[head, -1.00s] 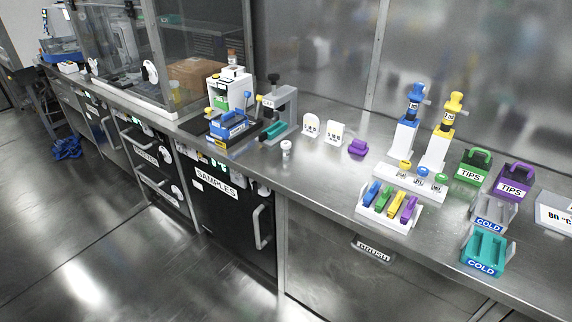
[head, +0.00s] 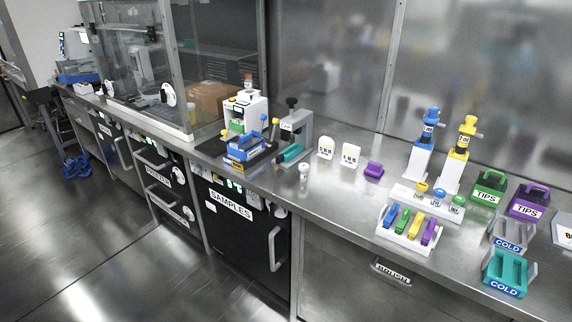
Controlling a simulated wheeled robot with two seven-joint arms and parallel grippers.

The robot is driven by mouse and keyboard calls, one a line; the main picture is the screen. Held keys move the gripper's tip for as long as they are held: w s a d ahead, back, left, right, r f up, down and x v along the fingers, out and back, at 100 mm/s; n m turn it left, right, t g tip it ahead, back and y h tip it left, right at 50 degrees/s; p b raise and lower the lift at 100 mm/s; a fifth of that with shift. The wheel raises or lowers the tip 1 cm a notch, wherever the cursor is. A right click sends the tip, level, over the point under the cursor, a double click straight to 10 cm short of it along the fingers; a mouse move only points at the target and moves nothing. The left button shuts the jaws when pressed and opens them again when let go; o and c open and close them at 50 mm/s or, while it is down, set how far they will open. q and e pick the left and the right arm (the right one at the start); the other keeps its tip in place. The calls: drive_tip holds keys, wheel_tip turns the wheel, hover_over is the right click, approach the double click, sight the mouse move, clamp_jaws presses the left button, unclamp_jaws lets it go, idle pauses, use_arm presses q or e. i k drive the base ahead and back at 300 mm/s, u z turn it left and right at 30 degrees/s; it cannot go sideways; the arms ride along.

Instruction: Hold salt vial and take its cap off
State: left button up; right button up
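A small clear vial with a white cap (head: 304,172) stands upright near the front edge of the steel bench, right of the grey clamp device. It looks like the salt vial, but no label on it can be read at this size. The cap appears to be on it. Neither of my grippers shows in the head view, so nothing is seen touching the vial.
The steel bench (head: 335,190) is clear around the vial. Left of it are a grey stand (head: 298,125) and a blue-topped device (head: 240,148). White tags (head: 326,148) and a purple block (head: 374,169) stand behind right. A colored rack (head: 407,232) is farther right.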

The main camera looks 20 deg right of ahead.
sight(303, 175)
drive_tip(key=i, duration=0.55)
drive_tip(key=z, duration=0.9)
